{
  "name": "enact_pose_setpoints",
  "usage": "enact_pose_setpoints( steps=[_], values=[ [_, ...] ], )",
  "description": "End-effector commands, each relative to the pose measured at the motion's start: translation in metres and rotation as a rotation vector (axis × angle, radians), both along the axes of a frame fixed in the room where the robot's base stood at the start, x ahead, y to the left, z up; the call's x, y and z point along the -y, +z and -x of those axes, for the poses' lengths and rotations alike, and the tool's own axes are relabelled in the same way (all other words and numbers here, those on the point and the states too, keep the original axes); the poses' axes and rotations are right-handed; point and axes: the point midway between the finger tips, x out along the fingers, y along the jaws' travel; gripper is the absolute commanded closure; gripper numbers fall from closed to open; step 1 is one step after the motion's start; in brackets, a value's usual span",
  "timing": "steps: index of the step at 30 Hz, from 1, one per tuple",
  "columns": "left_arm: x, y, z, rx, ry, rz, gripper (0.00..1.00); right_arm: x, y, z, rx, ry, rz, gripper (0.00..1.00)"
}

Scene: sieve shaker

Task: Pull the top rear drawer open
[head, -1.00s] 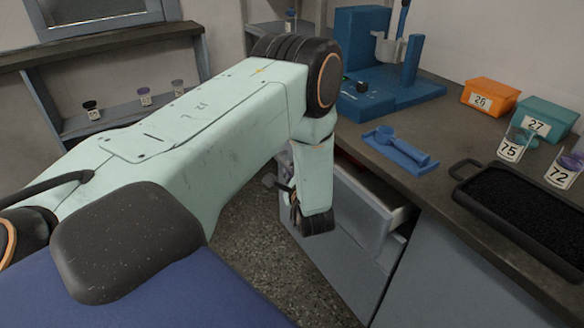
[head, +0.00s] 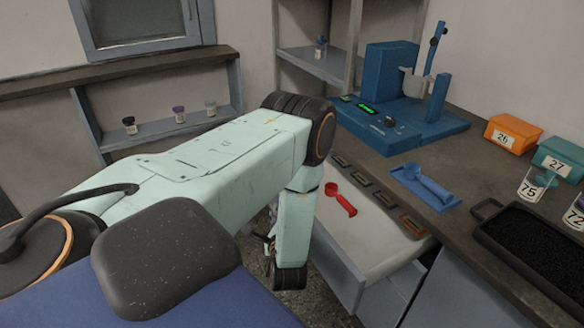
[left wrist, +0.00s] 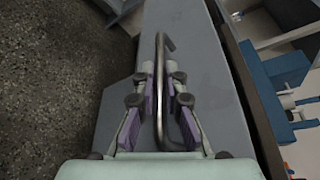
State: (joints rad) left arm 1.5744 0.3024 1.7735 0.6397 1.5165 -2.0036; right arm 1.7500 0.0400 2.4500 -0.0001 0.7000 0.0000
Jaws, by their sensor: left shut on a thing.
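The top rear drawer (head: 372,238) stands well out from under the bench in the head view, its white inside showing. A red scoop (head: 341,199) lies in it, with several small dark pieces along its far side. My left gripper (left wrist: 162,92) is shut on the metal drawer handle (left wrist: 161,52), with one purple-padded finger on each side of the bar. The grey drawer front (left wrist: 190,35) lies just behind the handle. In the head view my left gripper (head: 270,244) is mostly hidden by my forearm. My right gripper is not in view.
The bench top (head: 470,172) carries a blue shaker stand (head: 395,105), a blue scoop on a blue rest (head: 425,187), orange (head: 512,135) and teal (head: 560,158) boxes, labelled cups, and a black tray (head: 535,235). Speckled floor (left wrist: 60,90) lies clear beside the drawer.

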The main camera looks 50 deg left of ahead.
Motion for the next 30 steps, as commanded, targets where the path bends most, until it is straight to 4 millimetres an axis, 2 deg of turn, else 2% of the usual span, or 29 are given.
enact_pose_setpoints(
  steps=[1,3,9,15,26,27,30],
  values=[
    [-0.001,0.0,0.014,-0.017,-0.003,0.007,1.0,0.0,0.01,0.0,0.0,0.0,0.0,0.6],
    [-0.005,0.0,0.026,-0.016,-0.002,0.007,1.0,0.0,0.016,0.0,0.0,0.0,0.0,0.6],
    [-0.011,-0.002,0.048,-0.013,-0.003,0.008,1.0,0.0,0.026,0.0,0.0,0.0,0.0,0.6],
    [-0.014,-0.003,0.058,-0.009,-0.005,0.008,1.0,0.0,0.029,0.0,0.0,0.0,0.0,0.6],
    [-0.015,-0.004,0.06,-0.009,-0.005,0.008,1.0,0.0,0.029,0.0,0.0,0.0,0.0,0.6],
    [-0.014,-0.004,0.059,-0.01,-0.005,0.008,0.89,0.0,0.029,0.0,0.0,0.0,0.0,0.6],
    [-0.015,-0.003,0.059,-0.009,-0.005,0.007,0.8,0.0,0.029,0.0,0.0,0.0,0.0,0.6]
  ],
)
